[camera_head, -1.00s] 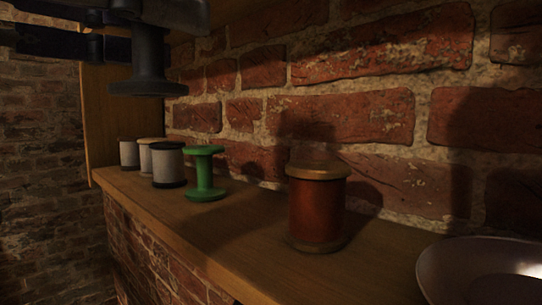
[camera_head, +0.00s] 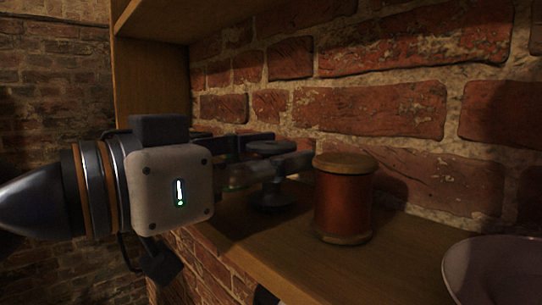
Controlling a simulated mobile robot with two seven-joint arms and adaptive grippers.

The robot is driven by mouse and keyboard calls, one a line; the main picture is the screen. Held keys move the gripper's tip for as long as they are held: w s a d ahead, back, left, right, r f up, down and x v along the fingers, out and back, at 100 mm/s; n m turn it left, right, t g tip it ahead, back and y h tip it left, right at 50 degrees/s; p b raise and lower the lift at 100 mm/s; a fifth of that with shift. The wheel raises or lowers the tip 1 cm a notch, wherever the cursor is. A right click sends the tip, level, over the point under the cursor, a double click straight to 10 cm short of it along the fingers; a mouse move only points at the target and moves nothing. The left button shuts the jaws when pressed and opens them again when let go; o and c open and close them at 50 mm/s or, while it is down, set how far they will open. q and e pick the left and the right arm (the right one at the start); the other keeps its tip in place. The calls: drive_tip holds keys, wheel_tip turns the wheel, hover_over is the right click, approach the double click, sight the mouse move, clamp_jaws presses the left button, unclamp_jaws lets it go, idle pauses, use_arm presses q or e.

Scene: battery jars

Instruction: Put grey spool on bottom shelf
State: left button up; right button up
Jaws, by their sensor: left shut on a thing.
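The dark grey spool (camera_head: 271,192) is at the wooden shelf (camera_head: 385,272), just left of the red-brown spool (camera_head: 343,200). It looks upright, with its lower flange at or very near the shelf surface; I cannot tell whether it touches. My left gripper (camera_head: 278,160) reaches in from the left and is shut on the grey spool below its top flange. The fingertips come close to the red-brown spool. The gripper body hides the left part of the shelf. My right gripper is not in view.
A shallow metallic bowl (camera_head: 500,270) stands at the right end of the view. A brick wall (camera_head: 400,110) backs the shelf, and a wooden side panel (camera_head: 152,85) rises at the left. Another board (camera_head: 200,14) is overhead. Shelf space shows between spool and bowl.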

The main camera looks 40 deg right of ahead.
use_arm(q)
drive_tip(key=shift+f, duration=0.15)
drive_tip(key=o, duration=1)
drive_tip(key=shift+a, duration=0.4)
drive_tip(key=a, duration=0.3)
drive_tip(key=a+b, duration=0.1)
drive_tip(key=a, duration=0.3)
drive_tip(key=s+a+b, duration=0.1)
drive_tip(key=a, duration=0.3)
drive_tip(key=shift+a+r, duration=0.1)
drive_tip(key=shift+r, duration=0.1)
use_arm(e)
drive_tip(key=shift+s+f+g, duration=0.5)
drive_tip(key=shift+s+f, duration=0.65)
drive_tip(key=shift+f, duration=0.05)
